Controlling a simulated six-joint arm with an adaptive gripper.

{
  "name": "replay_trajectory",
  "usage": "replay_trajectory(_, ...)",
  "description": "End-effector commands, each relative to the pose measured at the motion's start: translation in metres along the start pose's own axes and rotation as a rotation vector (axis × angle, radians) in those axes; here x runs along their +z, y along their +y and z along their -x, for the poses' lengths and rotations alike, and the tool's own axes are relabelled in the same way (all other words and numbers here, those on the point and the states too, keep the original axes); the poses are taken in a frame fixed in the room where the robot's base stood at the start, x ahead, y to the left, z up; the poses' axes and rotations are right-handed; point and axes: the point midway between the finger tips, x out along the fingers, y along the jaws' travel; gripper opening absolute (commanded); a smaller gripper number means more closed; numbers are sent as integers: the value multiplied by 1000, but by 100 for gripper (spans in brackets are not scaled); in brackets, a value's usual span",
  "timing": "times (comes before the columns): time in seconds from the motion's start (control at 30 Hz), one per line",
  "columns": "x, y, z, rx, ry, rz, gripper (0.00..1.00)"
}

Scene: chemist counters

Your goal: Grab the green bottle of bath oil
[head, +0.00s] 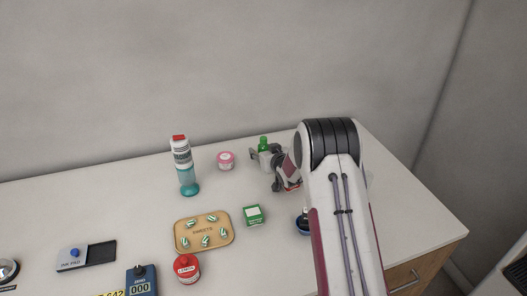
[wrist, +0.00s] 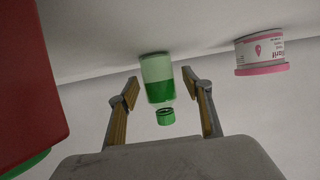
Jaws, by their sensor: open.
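The green bottle of bath oil (head: 263,143) stands near the back of the counter; in the head view mostly its green cap shows, the rest being hidden by my gripper (head: 267,160). In the wrist view, which is upside down, the bottle (wrist: 157,80) has a pale upper part, a darker green band and a ribbed green cap pointing down the picture. My gripper (wrist: 159,85) is open, one finger on each side of the bottle, with visible gaps. I cannot tell how far the fingertips reach past it.
A pink-and-white jar (head: 226,160) stands close left of the bottle; it also shows in the wrist view (wrist: 260,52). A teal bottle (head: 184,166), green box (head: 254,215), sweets tray (head: 179,241) and red tin (head: 187,269) stand farther left or nearer. The wall is behind.

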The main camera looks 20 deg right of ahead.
Motion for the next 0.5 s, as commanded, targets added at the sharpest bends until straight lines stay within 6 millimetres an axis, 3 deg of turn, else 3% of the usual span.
replay_trajectory(0.23, 0, 0, 0, 0, 1, 0, 49)
replay_trajectory(0.4, 0, 0, 0, 0, 1, 0, 6)
replay_trajectory(0.5, -1, 0, 0, 0, 1, 0, 6)
